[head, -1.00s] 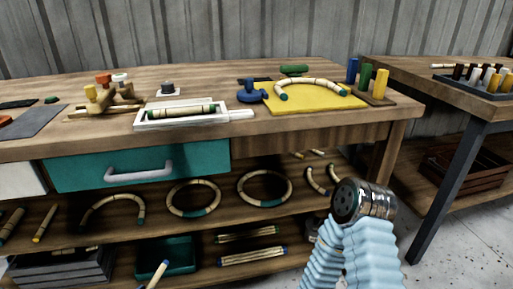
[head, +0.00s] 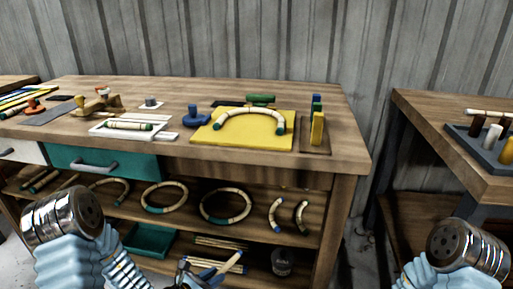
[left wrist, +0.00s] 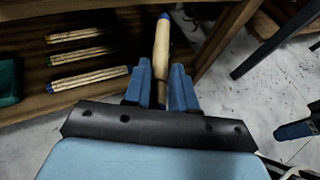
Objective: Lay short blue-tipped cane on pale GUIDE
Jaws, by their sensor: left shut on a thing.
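My left gripper (head: 207,273) is low in front of the bench, at the bottom of the head view. It is shut on a short pale cane (head: 230,263) with a blue tip. My right gripper is not in view.
A yellow board (head: 215,138) carries a bent green-tipped cane (head: 248,112). A blue knob-shaped tool (head: 195,117) stands between board and frame. Upright blocks (head: 317,128) stand at the bench's right end. Shelves below hold rings (head: 164,197) and straight canes. A second bench (head: 425,120) is at right.

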